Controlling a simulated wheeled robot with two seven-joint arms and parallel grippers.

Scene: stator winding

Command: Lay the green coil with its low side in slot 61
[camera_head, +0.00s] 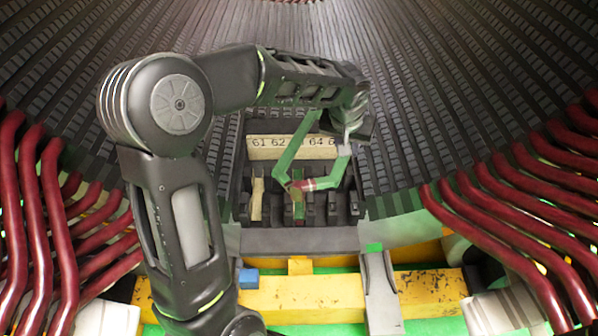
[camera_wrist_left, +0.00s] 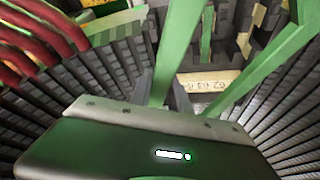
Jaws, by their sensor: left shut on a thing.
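The green coil (camera_head: 293,154) hangs in front of the slot row, with a dark red band near its lower end. My left gripper (camera_head: 350,125) is shut on its upper right part; my wrist hides some of the coil's top. In the left wrist view two green bars of the coil (camera_wrist_left: 177,50) run up from my gripper. The pale number plate (camera_head: 290,147) reads 61, 62 and, past the coil, 64. Slot 61 lies below its number, near a pale upright strip (camera_head: 257,198). The coil's lower end is around the middle slots, right of 61; contact cannot be told. My right gripper is out of view.
Dark red coils (camera_head: 40,210) crowd the left side, and more red coils (camera_head: 500,215) the right. Yellow beams (camera_head: 305,300) and a small blue block (camera_head: 248,278) lie below the slots. Dark ridged stator walls (camera_head: 440,90) curve around. My left arm covers the left middle.

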